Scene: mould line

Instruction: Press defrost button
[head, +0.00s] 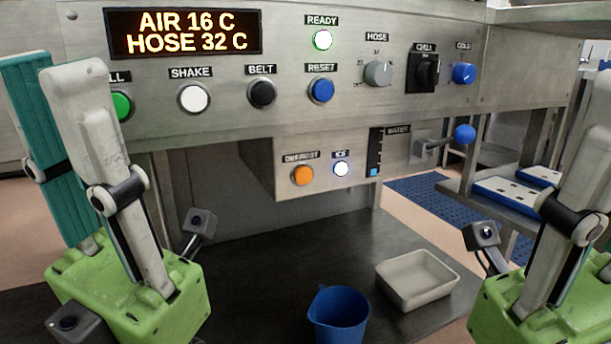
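The defrost button is a round orange button (302,175) on the lower metal panel in the middle of the head view. A small black label (300,156) with blurred lettering sits just above it. My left gripper (52,72) points up at the left, well to the left of the button and apart from it. My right gripper is at the right edge, also clear of the button. Only one of its fingers shows well, and its opening is hidden.
A lit ICE lamp (341,168) is right beside the orange button, then a level gauge (375,152) and a blue-knobbed lever (464,134). The upper panel (215,105) overhangs with buttons and dials. A blue cup (339,318) and a pale tray (418,282) stand below.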

